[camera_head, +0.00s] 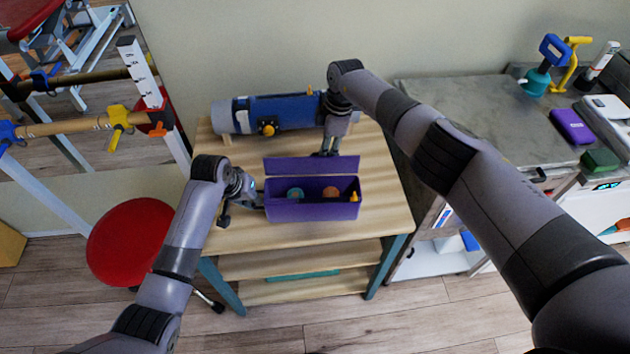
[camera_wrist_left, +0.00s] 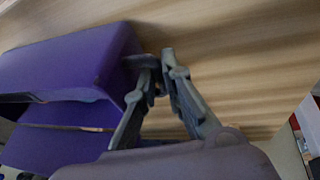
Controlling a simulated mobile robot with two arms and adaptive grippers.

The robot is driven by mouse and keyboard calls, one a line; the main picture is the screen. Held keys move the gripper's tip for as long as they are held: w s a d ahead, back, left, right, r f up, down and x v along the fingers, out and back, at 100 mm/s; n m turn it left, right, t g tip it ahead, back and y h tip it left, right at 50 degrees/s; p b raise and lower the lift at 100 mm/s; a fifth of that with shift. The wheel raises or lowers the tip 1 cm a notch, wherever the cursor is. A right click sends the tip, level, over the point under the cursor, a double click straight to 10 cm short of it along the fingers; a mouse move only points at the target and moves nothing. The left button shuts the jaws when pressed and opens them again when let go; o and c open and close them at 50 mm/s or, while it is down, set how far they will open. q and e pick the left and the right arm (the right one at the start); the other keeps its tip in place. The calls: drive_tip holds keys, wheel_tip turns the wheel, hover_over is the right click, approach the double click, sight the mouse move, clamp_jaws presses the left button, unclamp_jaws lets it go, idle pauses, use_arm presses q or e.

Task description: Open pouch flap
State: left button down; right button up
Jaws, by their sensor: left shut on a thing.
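The purple pouch (camera_head: 312,211) sits on the wooden table with its top open. Its flap (camera_head: 311,165) is raised along the back edge. Inside are a teal round thing (camera_head: 295,194), an orange round thing (camera_head: 331,193) and a small yellow thing (camera_head: 354,196). My left gripper (camera_head: 259,199) is shut on the pouch's left end; the left wrist view shows its fingers (camera_wrist_left: 152,65) at the purple corner (camera_wrist_left: 118,50). My right gripper (camera_head: 328,153) points down just behind the flap's right half; its fingertips are small, and whether they touch the flap is unclear.
A blue and grey roll (camera_head: 285,112) with a yellow knob lies on the table (camera_head: 385,205) behind the pouch. A red stool (camera_head: 130,240) stands at left. A grey-topped cabinet (camera_head: 465,115) stands at right. The table's right and front strips are clear.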

wheel_tip(320, 180, up, 8)
idle(1.0)
use_arm(q)
drive_tip(key=c, duration=1.7)
unclamp_jaws()
drive_tip(key=shift+r, duration=0.15)
use_arm(e)
drive_tip(key=shift+r, duration=0.1)
